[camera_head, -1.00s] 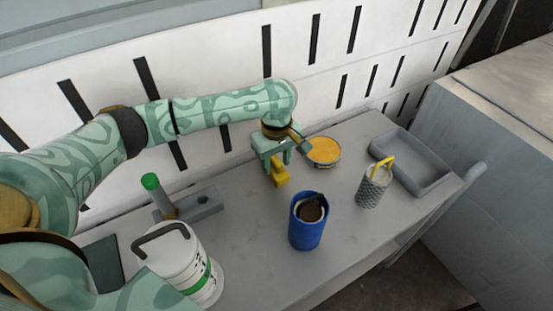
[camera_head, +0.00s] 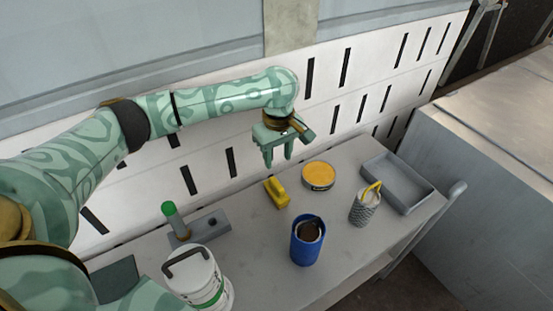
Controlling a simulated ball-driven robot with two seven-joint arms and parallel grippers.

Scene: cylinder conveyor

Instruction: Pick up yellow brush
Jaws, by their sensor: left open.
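The yellow brush (camera_head: 276,192) is a small, block-like yellow object lying on the grey table, left of a yellow-topped can. My left gripper (camera_head: 279,160) is above and slightly behind it, fingers pointing down, open and empty. A gap shows between the fingertips and the brush. My right gripper is not in view.
The yellow-topped can (camera_head: 318,175), blue cup (camera_head: 308,241) and mesh cup (camera_head: 365,209) with a yellow handle stand nearby. A grey tray (camera_head: 428,207) is at the right, a grey fixture with a green-topped post (camera_head: 173,218) and a white canister (camera_head: 212,287) at the left. A slotted white panel (camera_head: 325,60) stands behind.

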